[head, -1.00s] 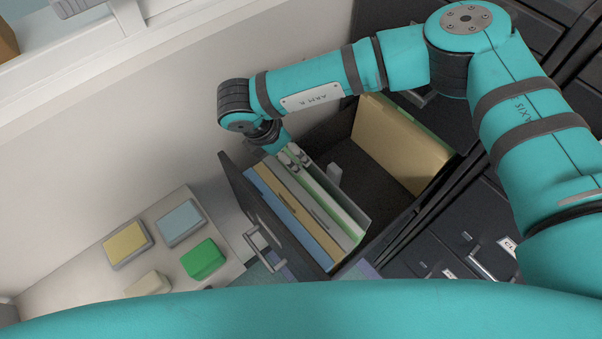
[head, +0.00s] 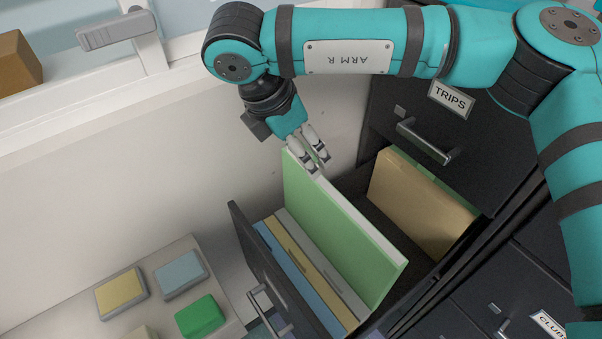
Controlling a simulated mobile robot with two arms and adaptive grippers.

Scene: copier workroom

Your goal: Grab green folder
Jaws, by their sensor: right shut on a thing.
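The green folder (head: 335,228) stands upright, raised well above the other folders in the open drawer (head: 262,262). My right gripper (head: 310,160) is shut on the top edge of the green folder, near its far left corner. The lower edge of the green folder is hidden behind the neighbouring folders and the drawer, so I cannot tell if it is clear of them. My left gripper is not in view.
Grey, yellow and blue folders (head: 298,268) stand in the drawer's front. Tan folders (head: 420,203) stand at its back. A closed drawer labelled TRIPS (head: 440,135) is behind. A low surface (head: 55,325) at lower left holds yellow, blue and green blocks (head: 200,316).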

